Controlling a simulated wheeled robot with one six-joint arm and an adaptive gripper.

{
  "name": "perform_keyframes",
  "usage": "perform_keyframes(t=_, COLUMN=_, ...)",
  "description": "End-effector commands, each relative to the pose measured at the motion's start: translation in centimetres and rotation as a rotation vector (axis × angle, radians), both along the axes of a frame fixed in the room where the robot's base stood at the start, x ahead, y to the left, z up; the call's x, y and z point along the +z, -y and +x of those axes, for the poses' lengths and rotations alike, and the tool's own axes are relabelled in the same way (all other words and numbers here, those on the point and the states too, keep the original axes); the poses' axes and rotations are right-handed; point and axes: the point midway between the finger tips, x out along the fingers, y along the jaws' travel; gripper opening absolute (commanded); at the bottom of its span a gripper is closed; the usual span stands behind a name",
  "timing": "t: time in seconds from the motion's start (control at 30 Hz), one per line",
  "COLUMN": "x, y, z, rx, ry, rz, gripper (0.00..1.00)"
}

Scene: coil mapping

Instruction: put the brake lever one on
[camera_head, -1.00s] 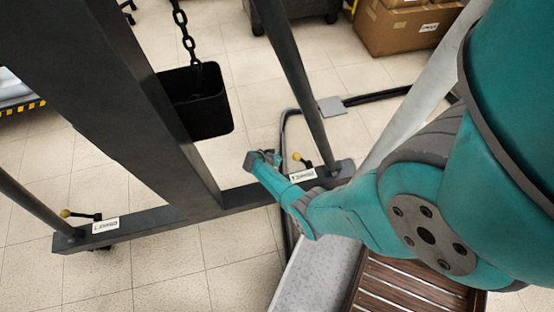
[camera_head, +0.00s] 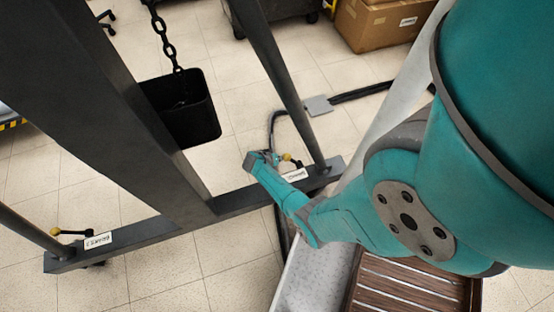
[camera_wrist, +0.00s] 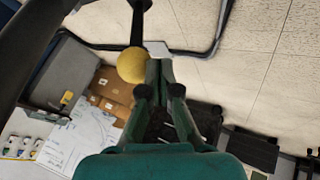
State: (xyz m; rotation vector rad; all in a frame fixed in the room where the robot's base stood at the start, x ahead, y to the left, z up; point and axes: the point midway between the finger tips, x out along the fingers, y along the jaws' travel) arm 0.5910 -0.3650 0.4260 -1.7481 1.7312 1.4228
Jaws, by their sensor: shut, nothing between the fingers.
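Two brake levers with yellow knobs sit on the dark base beam (camera_head: 240,200) of a grey frame. One lever (camera_head: 287,157) is near the beam's right end, beside a white label; the other lever (camera_head: 57,231) is near the left end, beside another label. I cannot read the labels for certain. My gripper (camera_head: 258,158) is by the right lever, its fingers partly hidden in the head view. In the wrist view my gripper (camera_wrist: 160,70) is shut and empty. The yellow knob (camera_wrist: 132,66) shows just left of the fingertips, with its dark stem above; contact is unclear.
A black bin (camera_head: 183,108) hangs by a chain inside the frame. The slanted post (camera_head: 275,75) rises close behind my gripper. A black cable (camera_head: 365,92) runs over the tiled floor. Cardboard boxes (camera_head: 375,22) stand at the back. A slatted brown surface (camera_head: 410,290) lies below my arm.

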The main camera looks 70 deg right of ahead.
Motion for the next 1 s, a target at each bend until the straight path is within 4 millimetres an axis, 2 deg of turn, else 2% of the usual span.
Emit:
perform_keyframes(t=0.47, x=2.4, y=2.6, z=-3.1, rx=-0.007, ry=0.189, rz=0.156, gripper=0.00)
perform_keyframes(t=0.7, x=3.3, y=3.8, z=-4.6, rx=-0.002, ry=0.182, rz=0.153, gripper=0.00)
perform_keyframes(t=1.0, x=3.7, y=4.5, z=-5.4, rx=-0.001, ry=0.181, rz=0.154, gripper=0.00)
